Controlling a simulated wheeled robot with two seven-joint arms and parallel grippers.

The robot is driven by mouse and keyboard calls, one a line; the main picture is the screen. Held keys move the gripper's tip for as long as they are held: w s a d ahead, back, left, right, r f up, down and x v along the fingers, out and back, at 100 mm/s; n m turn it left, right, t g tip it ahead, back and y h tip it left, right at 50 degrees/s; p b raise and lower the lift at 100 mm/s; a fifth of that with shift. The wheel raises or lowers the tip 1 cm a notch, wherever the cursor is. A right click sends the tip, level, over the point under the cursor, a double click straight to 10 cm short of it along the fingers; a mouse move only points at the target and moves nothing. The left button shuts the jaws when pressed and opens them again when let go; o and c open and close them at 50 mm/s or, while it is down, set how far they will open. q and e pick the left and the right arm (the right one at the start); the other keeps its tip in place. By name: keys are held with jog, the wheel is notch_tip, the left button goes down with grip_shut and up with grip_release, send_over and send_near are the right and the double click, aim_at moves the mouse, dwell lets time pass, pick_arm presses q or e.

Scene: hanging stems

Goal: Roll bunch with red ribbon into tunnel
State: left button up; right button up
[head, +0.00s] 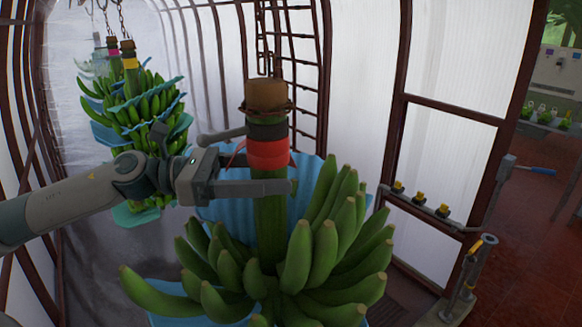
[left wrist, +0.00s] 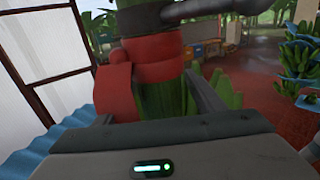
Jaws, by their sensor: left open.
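The banana bunch (head: 290,260) with the red ribbon (head: 268,154) hangs close in front of me in the head view, its green stem upright. The red ribbon is wrapped around the stem below a dark band and a brown stem top; it also shows large in the left wrist view (left wrist: 158,88). My left gripper (head: 262,162) is open, with one finger on each side of the stem at ribbon height. I cannot tell whether the fingers touch the stem. Blue sheets lie between the bunch's fruit layers. My right gripper is not in view.
Other bunches with yellow (head: 130,64) and pink ribbons hang on chains at the left, inside the ribbed, white-walled tunnel (head: 220,50). A dark ladder-like frame (head: 290,45) stands behind the stem. A framed panel (head: 450,130) and a post with yellow-topped fittings stand at the right.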

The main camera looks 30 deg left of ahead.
aim_at(291, 204)
pick_arm(q)
jog(key=shift+p+x, duration=0.8)
jog(key=shift+x, duration=0.5)
jog(key=shift+w+d, duration=0.2)
jog(key=shift+w+d+p, duration=0.1)
jog(key=shift+p, duration=0.2)
